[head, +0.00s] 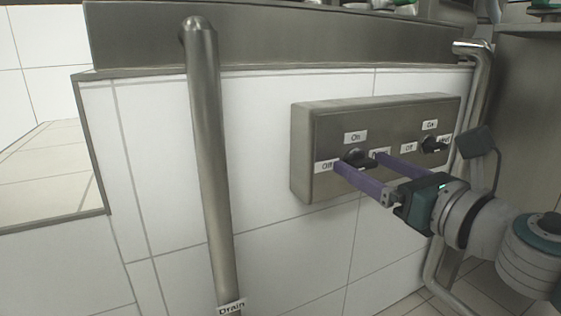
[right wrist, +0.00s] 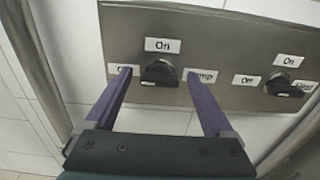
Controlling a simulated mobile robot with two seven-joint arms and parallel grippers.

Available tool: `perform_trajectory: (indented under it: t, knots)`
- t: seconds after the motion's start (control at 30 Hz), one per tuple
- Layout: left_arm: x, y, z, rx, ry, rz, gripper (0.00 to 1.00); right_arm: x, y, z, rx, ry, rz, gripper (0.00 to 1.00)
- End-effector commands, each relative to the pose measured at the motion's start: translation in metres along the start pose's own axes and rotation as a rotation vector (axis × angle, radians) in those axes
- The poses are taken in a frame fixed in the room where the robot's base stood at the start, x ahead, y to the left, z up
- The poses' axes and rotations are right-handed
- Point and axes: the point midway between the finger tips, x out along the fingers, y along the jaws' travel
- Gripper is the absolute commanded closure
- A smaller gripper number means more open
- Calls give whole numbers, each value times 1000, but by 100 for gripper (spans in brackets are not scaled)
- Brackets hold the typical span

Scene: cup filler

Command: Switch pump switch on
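The pump switch is a black rotary knob (head: 356,157) on the left half of a grey metal box. A label "On" sits above it, and a label partly hidden by a finger, ending in "mp", is at its right. My right gripper (head: 358,160) is open, with its two purple fingers reaching to either side of this knob. In the right wrist view, the knob (right wrist: 160,72) sits between the fingertips (right wrist: 158,74), with a gap visible on each side. The direction the knob points is hard to tell. My left gripper is not in view.
A second black knob (head: 433,145) with its own labels is on the right of the same metal box (head: 318,125). A vertical metal pipe labelled "Drain" (head: 210,170) stands left of the box. Another pipe (head: 478,75) runs at the right. White tiled wall (head: 280,260) surrounds the box.

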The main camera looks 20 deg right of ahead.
Motion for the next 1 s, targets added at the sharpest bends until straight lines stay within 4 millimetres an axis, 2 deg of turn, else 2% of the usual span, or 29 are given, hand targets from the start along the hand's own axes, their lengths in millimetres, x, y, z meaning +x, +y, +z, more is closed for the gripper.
perform_trajectory:
  t: [0.07, 0.7, 1.0]
  knots:
    - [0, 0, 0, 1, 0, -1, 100, 0, 0, 0, 0, 0, 0, 22]
    - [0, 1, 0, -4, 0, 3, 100, 0, 0, 0, 1, 0, 0, 94]
    - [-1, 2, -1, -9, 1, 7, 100, 0, 0, 0, 33, 0, 0, 96]
